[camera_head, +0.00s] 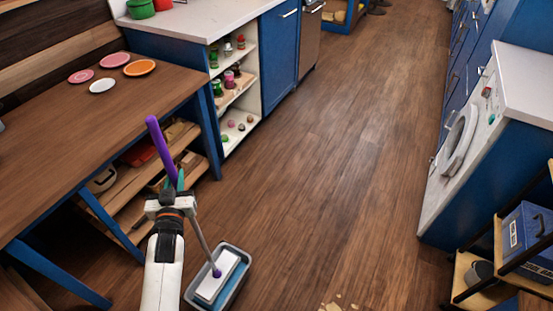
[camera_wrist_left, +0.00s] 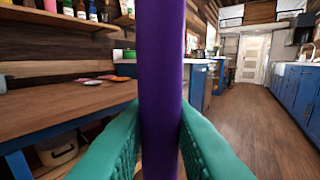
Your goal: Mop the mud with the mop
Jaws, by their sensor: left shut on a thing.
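The mop (camera_head: 162,150) has a purple handle, a thin grey pole and a flat white and blue head (camera_head: 219,276). The head is at a grey bucket (camera_head: 239,284) on the floor and appears to be inside its rim. My left gripper (camera_head: 176,184) is shut on the purple handle, which stands tilted. In the left wrist view the handle (camera_wrist_left: 160,60) runs upright between the teal fingers (camera_wrist_left: 159,135). Tan patches that look like the mud (camera_head: 336,307) lie on the floor at the bottom edge, partly cut off. My right gripper is not in view.
A wooden table (camera_head: 60,145) with several plates stands at the left, with shelves below. A blue counter (camera_head: 190,30) with open shelves is behind it. A washing machine (camera_head: 480,150) and a rack (camera_head: 500,270) stand at the right. The wooden floor between is clear.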

